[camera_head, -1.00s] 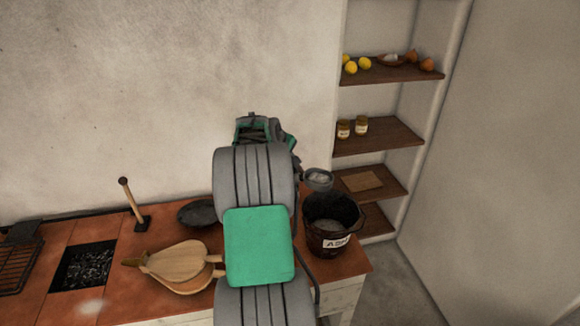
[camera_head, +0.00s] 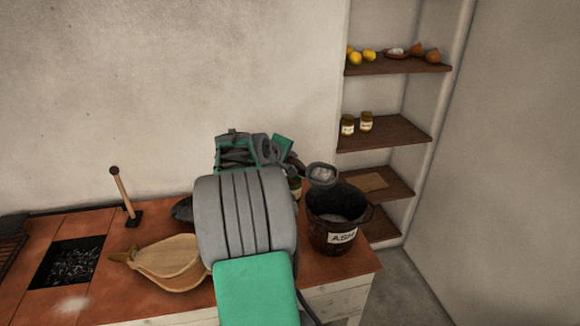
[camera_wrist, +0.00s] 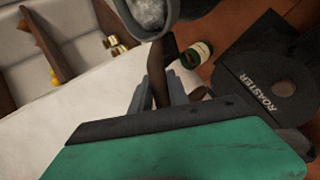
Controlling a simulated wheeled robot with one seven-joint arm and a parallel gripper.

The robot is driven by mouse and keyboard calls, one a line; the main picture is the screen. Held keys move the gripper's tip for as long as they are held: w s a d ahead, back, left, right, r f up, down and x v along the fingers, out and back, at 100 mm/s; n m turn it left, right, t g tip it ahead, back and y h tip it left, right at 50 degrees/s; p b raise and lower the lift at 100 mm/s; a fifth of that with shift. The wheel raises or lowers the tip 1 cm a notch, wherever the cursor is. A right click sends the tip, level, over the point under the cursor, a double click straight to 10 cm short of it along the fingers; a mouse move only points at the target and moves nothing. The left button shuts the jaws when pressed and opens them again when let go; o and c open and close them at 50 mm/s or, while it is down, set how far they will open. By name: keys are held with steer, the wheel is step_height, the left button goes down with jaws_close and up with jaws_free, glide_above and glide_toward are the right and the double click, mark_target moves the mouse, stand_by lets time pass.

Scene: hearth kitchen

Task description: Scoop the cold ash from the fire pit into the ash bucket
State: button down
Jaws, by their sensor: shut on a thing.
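My gripper (camera_wrist: 160,88) is shut on the dark handle of a scoop (camera_wrist: 162,68). The scoop's bowl holds pale grey ash in the wrist view. In the head view the scoop's bowl (camera_head: 322,177) is at the back left of the ash bucket's rim, and I cannot tell whether they touch. The dark ash bucket (camera_head: 330,246), labelled ASH, stands upright at the counter's right end with grey ash inside. The fire pit (camera_head: 62,270) is a dark square opening at the left with grey, speckled ash in it. My arm hides the gripper's fingers in the head view.
Wooden bellows (camera_head: 170,262) lie between the pit and my arm. A wooden-handled tool (camera_head: 122,190) stands behind. A black roaster (camera_wrist: 270,85) and a small bottle (camera_wrist: 198,52) are near my gripper. Shelves (camera_head: 385,135) with jars and fruit rise at the back right.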

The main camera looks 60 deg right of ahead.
steer(key=a+f+h+b, duration=0.1)
steer(key=h+b, duration=0.1)
steer(key=b, duration=0.6)
steer(key=a+f+h+b, duration=0.1)
steer(key=h+b, duration=0.2)
steer(key=b, duration=0.5)
steer(key=f+h+b, duration=0.1)
steer(key=h+b, duration=0.2)
steer(key=b, duration=0.6)
steer(key=shift+s+a+f+t, duration=0.1)
steer(key=shift+a+f+t, duration=0.3)
steer(key=shift+a+r+h+b, duration=0.1)
steer(key=shift+r+h+b, duration=0.05)
steer(key=shift+h+b, duration=0.35)
steer(key=shift+r, duration=0.1)
